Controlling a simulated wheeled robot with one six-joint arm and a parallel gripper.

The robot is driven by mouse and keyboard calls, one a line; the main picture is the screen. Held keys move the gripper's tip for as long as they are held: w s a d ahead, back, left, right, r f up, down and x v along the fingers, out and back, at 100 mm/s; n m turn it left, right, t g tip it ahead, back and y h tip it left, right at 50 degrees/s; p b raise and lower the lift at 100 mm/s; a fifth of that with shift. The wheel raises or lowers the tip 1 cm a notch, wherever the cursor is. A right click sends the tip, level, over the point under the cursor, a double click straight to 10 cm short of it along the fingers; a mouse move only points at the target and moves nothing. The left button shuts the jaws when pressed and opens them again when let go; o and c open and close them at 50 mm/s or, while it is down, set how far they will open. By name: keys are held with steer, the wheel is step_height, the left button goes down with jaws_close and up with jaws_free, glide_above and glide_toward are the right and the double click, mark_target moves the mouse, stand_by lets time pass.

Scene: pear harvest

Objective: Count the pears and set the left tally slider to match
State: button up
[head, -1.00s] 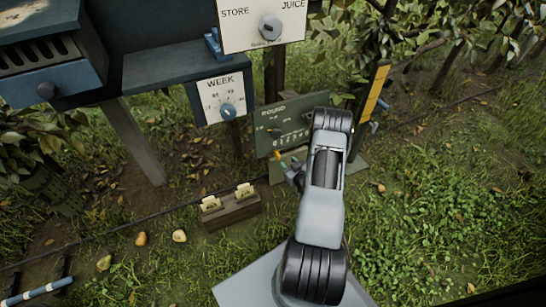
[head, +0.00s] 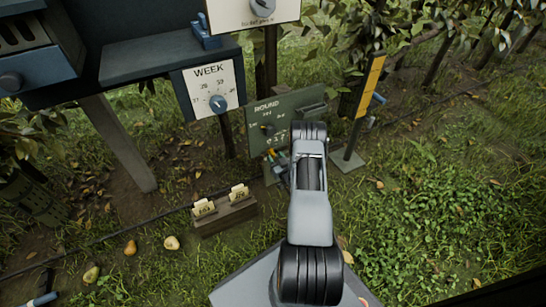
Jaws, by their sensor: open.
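Three pears lie apart on the ground at lower left: a green one (head: 91,274), a brownish one (head: 130,248) and a pale yellow one (head: 171,243). A green ROUND board (head: 285,112) stands ahead, with a dial and a row of small numbers. My arm covers part of the board, and I cannot pick out a left tally slider. A yellow marked post (head: 371,88) with a blue piece stands to its right. My gripper (head: 279,166) shows only partly, low before the board, mostly hidden by my arm. It is open, with nothing seen held.
A WEEK dial panel (head: 213,88) hangs under a dark blue shelf (head: 165,62) at upper left. A wooden block with two cards (head: 225,213) stands on the grass left of my arm. Foliage and posts line the back. The grass at right is open.

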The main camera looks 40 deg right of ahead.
steer(key=shift+w+d+b, duration=0.2)
steer(key=shift+w+b, duration=0.15)
steer(key=shift+w, duration=1.1)
jaws_close()
